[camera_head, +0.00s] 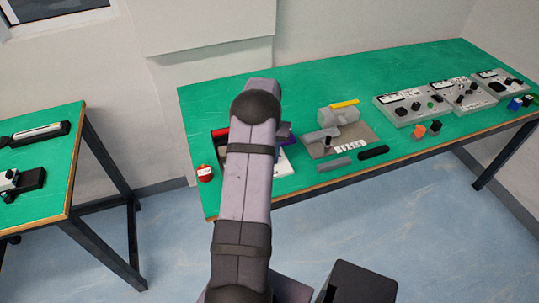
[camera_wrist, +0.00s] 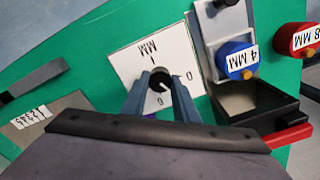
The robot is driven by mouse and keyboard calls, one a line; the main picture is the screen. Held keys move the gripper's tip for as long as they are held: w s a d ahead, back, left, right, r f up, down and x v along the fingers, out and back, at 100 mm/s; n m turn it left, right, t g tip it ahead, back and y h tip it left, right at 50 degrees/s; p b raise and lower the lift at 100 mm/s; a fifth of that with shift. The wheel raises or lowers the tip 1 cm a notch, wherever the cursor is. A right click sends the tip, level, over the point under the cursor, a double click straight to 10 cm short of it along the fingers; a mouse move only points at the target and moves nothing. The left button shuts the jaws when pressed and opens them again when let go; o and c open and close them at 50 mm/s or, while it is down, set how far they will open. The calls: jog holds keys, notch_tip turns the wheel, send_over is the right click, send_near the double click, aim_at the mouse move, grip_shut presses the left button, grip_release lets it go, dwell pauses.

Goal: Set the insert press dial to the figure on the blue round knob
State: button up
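The dial is a black knob (camera_wrist: 158,80) on a white plate (camera_wrist: 127,66) marked MM. The dial's pointer is too small to read surely. My gripper (camera_wrist: 160,84) has one blue-grey finger on each side of the dial. I cannot tell whether the fingers press on it. The blue round knob (camera_wrist: 234,58), labelled 4 MM, is right of the plate, above a black open tray (camera_wrist: 284,109). In the head view my arm hides the gripper, dial and blue knob.
A red round knob (camera_wrist: 296,38), labelled 8 MM, lies at the right; it also shows in the head view (camera_head: 205,173). A grey machine (camera_head: 338,116), grey bar (camera_head: 333,164) and black bar (camera_head: 373,152) lie right of my arm. Control panels (camera_head: 408,106) stand farther right.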

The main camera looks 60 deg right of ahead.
jog(key=o, duration=0.4)
jog(key=shift+r, duration=0.1)
jog(key=shift+r+b, duration=0.95)
jog(key=shift+r, duration=2.7)
